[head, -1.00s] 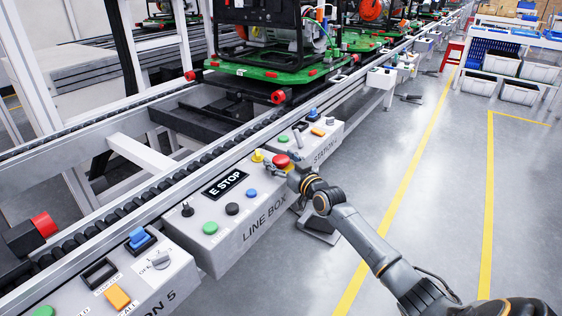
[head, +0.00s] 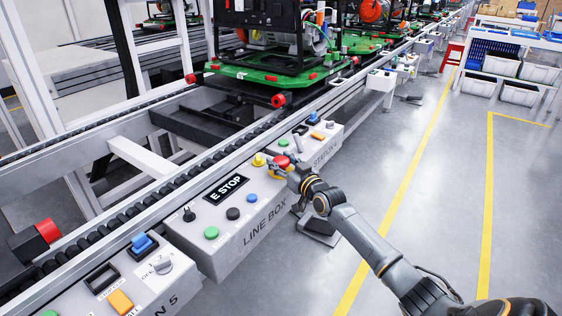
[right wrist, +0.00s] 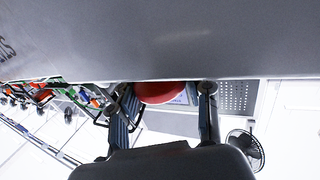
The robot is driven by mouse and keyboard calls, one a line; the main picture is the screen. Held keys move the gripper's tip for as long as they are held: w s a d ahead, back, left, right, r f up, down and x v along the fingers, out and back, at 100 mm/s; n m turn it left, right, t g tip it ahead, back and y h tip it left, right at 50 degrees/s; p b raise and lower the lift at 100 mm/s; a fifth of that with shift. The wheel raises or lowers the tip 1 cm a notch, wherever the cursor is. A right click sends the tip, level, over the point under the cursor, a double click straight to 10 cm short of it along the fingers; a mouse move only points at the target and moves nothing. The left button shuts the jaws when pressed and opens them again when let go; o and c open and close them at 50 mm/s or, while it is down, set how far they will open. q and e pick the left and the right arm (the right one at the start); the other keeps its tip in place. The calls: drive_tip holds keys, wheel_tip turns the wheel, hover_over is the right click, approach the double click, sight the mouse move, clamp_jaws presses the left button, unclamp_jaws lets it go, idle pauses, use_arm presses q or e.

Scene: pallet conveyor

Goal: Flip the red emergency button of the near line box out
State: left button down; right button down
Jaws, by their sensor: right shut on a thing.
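The line box (head: 236,250) is a grey control box along the conveyor, marked LINE BOX and E STOP. Its red emergency button (head: 282,160) is a mushroom head on a yellow base at the box's far right end. My right gripper (head: 281,168) reaches it from the right and is shut on the button. In the right wrist view the red button (right wrist: 160,93) shows between the two fingers (right wrist: 165,98), partly hidden by the grey surface above. The button's underside and stem are hidden. My left gripper is out of view.
On the same box are a yellow button (head: 258,159), a blue button (head: 252,198), a black button (head: 233,213), a green button (head: 211,233) and a black selector (head: 188,213). A station box (head: 325,142) adjoins beyond.

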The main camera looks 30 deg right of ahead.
drive_tip(key=c, duration=0.6)
unclamp_jaws()
drive_tip(key=shift+r, duration=0.3)
drive_tip(key=shift+c, duration=0.2)
drive_tip(key=shift+s+f, duration=0.1)
drive_tip(key=shift+s, duration=0.2)
drive_tip(key=s, duration=1.1)
drive_tip(key=shift+s, duration=0.25)
